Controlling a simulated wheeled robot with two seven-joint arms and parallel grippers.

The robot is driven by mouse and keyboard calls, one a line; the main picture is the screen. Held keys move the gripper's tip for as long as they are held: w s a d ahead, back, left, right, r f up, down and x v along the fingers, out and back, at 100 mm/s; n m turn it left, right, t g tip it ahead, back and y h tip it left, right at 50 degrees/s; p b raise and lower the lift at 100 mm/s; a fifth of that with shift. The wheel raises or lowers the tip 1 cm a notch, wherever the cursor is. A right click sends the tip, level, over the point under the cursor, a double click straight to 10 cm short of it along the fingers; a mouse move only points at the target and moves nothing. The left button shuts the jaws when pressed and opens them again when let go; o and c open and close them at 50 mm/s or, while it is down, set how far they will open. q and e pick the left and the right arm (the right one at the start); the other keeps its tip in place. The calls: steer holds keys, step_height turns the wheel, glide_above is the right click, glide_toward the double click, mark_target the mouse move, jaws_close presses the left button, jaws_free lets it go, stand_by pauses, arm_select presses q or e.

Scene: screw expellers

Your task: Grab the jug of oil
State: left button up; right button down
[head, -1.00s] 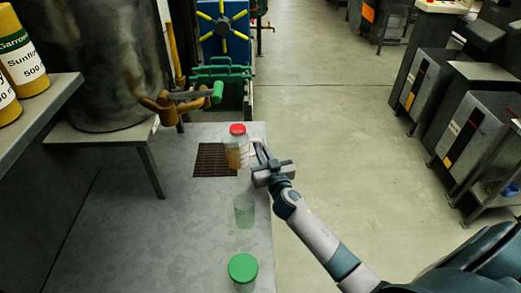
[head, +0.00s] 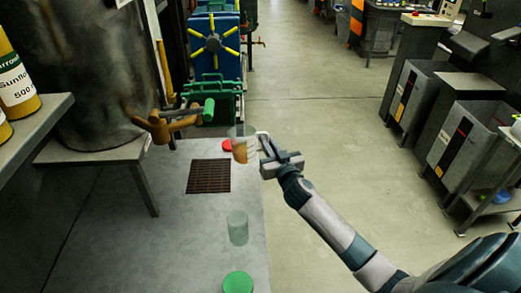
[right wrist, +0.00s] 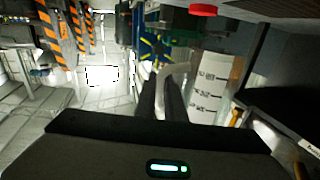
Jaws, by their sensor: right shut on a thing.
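The jug of oil (head: 243,150) is a clear vessel with amber oil low inside, near the far right corner of the grey table. In the right wrist view the jug (right wrist: 213,88) shows pale, with dark markings on its side. My right gripper (head: 265,153) is at the jug's right side, shut on its pale curved handle (right wrist: 172,75). The jug looks raised above the table, though its base is hard to judge. My left gripper is not in view.
A red lid (head: 227,145) shows just left of the jug. An empty clear jug (head: 238,228) and a green lid (head: 238,283) are on the table (head: 150,240). A dark grate (head: 209,176) lies left. An orange spout (head: 160,128) is beyond. Open floor lies right.

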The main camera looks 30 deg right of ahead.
steer(key=d+r, duration=0.3)
steer(key=d, duration=0.2)
steer(key=shift+w+d+r, duration=0.2)
steer(key=shift+w+d, duration=0.05)
steer(key=shift+w, duration=0.2)
steer(key=shift+d, duration=0.1)
stand_by(0.5)
